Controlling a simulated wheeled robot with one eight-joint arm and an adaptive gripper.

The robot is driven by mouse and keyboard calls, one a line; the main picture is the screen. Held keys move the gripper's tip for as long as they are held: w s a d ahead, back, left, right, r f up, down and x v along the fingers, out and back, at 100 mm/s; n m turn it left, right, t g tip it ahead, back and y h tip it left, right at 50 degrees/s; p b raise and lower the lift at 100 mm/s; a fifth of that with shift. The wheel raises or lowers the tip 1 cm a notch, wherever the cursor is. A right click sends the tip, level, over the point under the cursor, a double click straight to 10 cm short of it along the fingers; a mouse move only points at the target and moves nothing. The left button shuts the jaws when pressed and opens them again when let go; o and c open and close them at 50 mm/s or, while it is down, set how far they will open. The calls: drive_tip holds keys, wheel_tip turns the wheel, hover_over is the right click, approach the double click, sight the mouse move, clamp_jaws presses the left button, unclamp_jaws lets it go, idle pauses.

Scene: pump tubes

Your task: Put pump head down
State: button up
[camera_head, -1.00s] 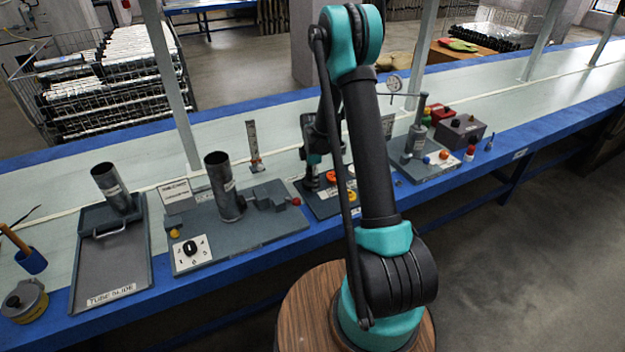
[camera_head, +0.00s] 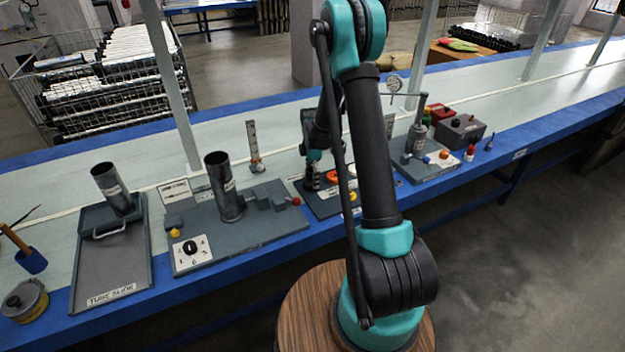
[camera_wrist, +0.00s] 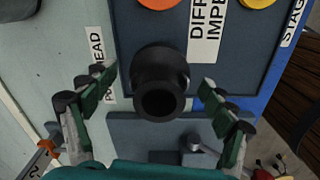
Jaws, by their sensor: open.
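The pump head, a black flanged cylinder with a round opening (camera_wrist: 160,82), stands on a dark grey board (camera_wrist: 128,40) in the wrist view. My gripper (camera_wrist: 160,80) is open, with one green-padded finger on each side of the pump head and a visible gap to both. In the head view the dark pump head (camera_head: 312,179) shows on its board (camera_head: 325,207) below my gripper, partly hidden by my arm.
An orange disc (camera_wrist: 158,3) and a yellow disc (camera_wrist: 258,3) lie on the same board. A station with an upright grey tube (camera_head: 222,185) stands to the left, and a gauge station (camera_head: 432,167) to the right. A grey tray (camera_head: 112,255) lies at far left.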

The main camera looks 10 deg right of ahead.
wheel_tip(320, 180, up, 10)
drive_tip(key=shift+s+r, duration=0.15)
drive_tip(key=shift+r, duration=0.05)
drive_tip(key=s+d+r+m+t, duration=0.1)
drive_tip(key=s+r+m, duration=0.25)
drive_tip(key=s, duration=0.35)
drive_tip(key=s+d+r+m+t, duration=0.1)
drive_tip(key=s+d+r+m, duration=0.1)
drive_tip(key=s+m, duration=0.4)
drive_tip(key=s+d+f+m+t, duration=0.2)
drive_tip(key=s+m, duration=0.7)
drive_tip(key=s, duration=0.9)
drive_tip(key=shift+a+m, duration=0.1)
drive_tip(key=shift+m, duration=0.15)
drive_tip(key=shift+c, duration=0.5)
